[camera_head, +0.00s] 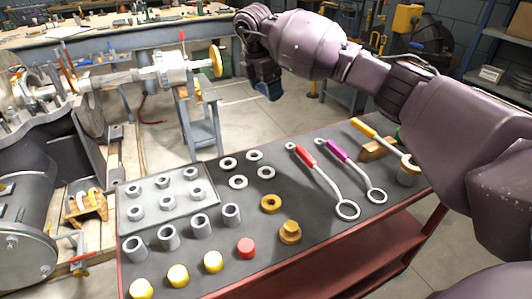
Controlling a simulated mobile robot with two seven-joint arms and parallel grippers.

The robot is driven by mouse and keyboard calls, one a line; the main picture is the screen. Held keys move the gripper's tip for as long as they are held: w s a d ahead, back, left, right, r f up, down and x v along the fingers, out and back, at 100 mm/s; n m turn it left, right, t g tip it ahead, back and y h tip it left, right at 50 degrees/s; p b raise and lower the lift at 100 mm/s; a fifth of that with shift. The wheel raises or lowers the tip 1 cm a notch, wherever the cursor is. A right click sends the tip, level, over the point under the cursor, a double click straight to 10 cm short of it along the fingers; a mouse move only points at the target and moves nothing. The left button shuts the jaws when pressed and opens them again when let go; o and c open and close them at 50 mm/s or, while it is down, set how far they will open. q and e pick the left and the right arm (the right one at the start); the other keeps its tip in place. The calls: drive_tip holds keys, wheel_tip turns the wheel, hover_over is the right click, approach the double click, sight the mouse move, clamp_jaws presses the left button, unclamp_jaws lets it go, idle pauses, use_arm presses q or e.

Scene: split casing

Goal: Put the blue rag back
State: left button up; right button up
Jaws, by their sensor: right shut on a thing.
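My right arm comes in from the right and reaches across the top middle of the head view. Its gripper (264,80) points down beyond the far edge of the dark-topped table. It is shut on the blue rag (270,91), a small dark blue piece at the jaws, held in the air over the floor. The fingers are small and dark, and the jaws partly hide the rag. My left gripper is not in view.
The table top (315,226) holds a grey tray (163,181) with nuts, several washers, sleeves, coloured caps and long-handled ring tools (323,180). A shaft assembly (150,71) stands at left. Open floor (250,117) lies between it and the table.

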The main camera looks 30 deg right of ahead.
drive_tip(key=shift+w+m, duration=0.2)
drive_tip(key=shift+m, duration=0.1)
drive_tip(key=shift+f, duration=0.2)
drive_tip(key=b, duration=0.3)
hover_over(267, 154)
drive_tip(key=f, duration=1.3)
drive_tip(key=shift+s+a+f, duration=0.1)
drive_tip(key=shift+a+f, duration=0.25)
drive_tip(key=shift+a, duration=0.05)
wheel_tip(267, 154, down, 6)
drive_tip(key=shift+r+b, duration=0.1)
drive_tip(key=shift+b, duration=0.45)
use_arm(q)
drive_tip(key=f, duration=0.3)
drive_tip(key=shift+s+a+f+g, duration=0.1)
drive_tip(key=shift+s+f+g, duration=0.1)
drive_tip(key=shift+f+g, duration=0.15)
use_arm(e)
drive_tip(key=shift+r, duration=0.15)
drive_tip(key=o, duration=1)
